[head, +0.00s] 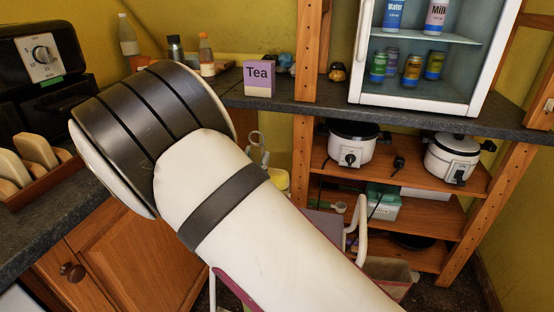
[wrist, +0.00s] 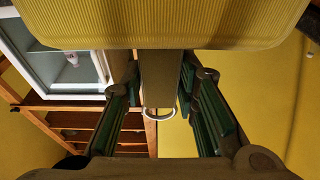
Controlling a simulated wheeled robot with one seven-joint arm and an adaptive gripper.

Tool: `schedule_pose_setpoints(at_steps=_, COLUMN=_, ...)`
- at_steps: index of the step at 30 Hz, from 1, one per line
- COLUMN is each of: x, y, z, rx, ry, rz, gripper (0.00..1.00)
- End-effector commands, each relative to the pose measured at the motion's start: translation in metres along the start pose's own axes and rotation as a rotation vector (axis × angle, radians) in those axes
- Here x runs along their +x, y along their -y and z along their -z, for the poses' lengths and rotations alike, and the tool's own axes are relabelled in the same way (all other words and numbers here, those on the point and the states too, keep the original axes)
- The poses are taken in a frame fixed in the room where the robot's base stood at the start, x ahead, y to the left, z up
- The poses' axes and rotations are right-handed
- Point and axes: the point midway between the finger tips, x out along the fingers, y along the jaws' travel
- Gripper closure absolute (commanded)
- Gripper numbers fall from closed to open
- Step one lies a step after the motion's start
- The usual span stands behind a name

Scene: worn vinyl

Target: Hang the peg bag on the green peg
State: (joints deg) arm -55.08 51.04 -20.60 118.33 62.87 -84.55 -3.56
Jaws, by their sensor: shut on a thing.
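A mustard-yellow ribbed thing (wrist: 170,25), which looks like the peg bag, fills the top of the wrist view. A brownish tab runs down from it between my fingers, with a pale metal ring (wrist: 159,113) at its lower end. My gripper (wrist: 161,82) is shut on this tab, with a green-padded finger on each side. In the head view my large white arm hides the middle of the scene, and neither my gripper nor the bag shows there. I cannot make out the green peg in either view.
A glass-fronted fridge (head: 425,48) with cans stands on the dark worktop (head: 275,103), beside a Tea box (head: 258,77). Wooden shelves (head: 400,175) with two cookers are below. A toast rack (head: 35,170) is at left. Bare yellow wall (wrist: 262,100) fills the wrist view's right.

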Motion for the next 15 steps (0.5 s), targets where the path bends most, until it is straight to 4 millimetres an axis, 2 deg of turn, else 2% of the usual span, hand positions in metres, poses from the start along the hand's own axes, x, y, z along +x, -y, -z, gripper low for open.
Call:
schedule_pose_setpoints(at_steps=1, x=0.015, y=-0.014, z=0.013, rx=-0.005, ry=-0.002, rz=-0.036, gripper=1.0)
schedule_pose_setpoints(at_steps=6, x=0.059, y=-0.06, z=0.042, rx=-0.032, ry=-0.004, rz=-0.144, gripper=1.0)
schedule_pose_setpoints(at_steps=11, x=0.098, y=-0.112, z=0.073, rx=-0.059, ry=-0.003, rz=-0.249, gripper=1.0)
schedule_pose_setpoints(at_steps=15, x=0.127, y=-0.16, z=0.101, rx=-0.082, ry=-0.003, rz=-0.338, gripper=1.0)
